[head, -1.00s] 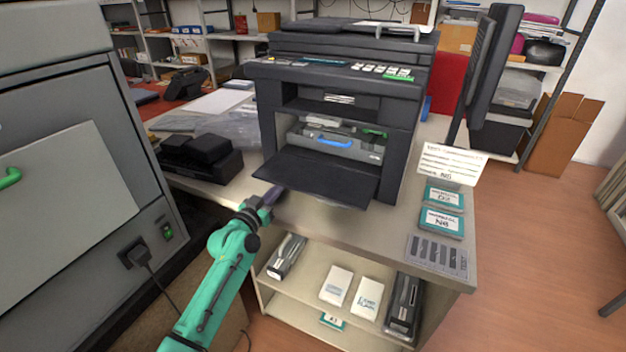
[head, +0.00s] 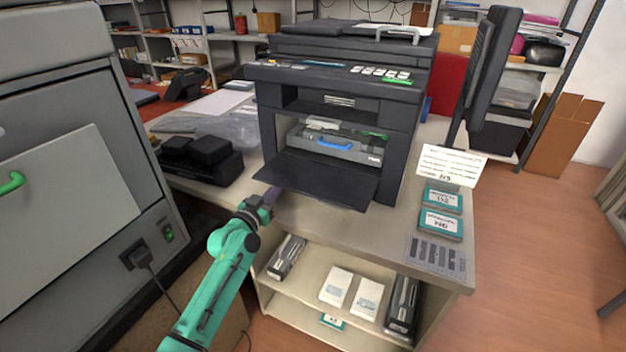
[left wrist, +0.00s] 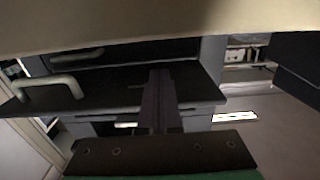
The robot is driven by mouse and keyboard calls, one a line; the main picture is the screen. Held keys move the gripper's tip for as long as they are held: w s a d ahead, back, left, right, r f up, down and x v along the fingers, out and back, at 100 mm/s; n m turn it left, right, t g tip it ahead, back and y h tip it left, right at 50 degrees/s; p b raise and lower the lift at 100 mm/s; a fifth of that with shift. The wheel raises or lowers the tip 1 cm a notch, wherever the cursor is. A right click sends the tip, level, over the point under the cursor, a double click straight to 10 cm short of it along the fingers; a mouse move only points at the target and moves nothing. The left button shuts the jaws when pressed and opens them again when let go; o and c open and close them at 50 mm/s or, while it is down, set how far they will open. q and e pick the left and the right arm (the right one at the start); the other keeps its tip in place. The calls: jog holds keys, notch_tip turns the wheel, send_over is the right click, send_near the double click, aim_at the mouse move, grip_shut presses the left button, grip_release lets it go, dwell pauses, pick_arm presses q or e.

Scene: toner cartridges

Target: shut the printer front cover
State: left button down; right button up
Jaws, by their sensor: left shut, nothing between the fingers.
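The dark printer (head: 340,100) stands on the table with its front cover (head: 318,180) folded down, lying roughly level in front of the opening. A grey cartridge with a blue handle (head: 334,145) shows inside the opening. My left gripper (head: 270,196) is shut and empty, close to the cover's left front corner and low beside its edge. I cannot tell whether it touches the cover. In the left wrist view its dark fingers (left wrist: 160,98) point away together, with nothing held. My right gripper is not in view.
The table (head: 310,216) has a black device (head: 200,160) left of the printer. Teal boxes (head: 441,223) and a white card (head: 450,164) lie at the right. A shelf below holds cartridges and white boxes (head: 337,286). A large grey machine (head: 75,170) stands at the left.

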aim_at(277, 180)
pick_arm(q)
jog(key=shift+w+r+p, duration=0.15)
jog(key=shift+r+p, duration=0.75)
jog(key=shift+r, duration=0.25)
jog(key=shift+w+r+p, duration=0.1)
jog(key=shift+r+p, duration=0.75)
jog(key=shift+r, duration=0.3)
jog(key=shift+w+d+r+p, duration=0.15)
jog(key=shift+w+r+p, duration=0.2)
jog(key=shift+r, duration=0.3)
jog(key=shift+w+d+r+p, duration=0.2)
jog(key=shift+r+p, duration=0.1)
jog(key=shift+r, duration=0.3)
jog(key=shift+w+d+r, duration=0.2)
jog(key=shift+w+r, duration=0.3)
jog(key=shift+r, duration=0.05)
jog(key=shift+w+d+r, duration=0.15)
jog(key=shift+w+r, duration=0.3)
jog(key=shift+r, duration=0.05)
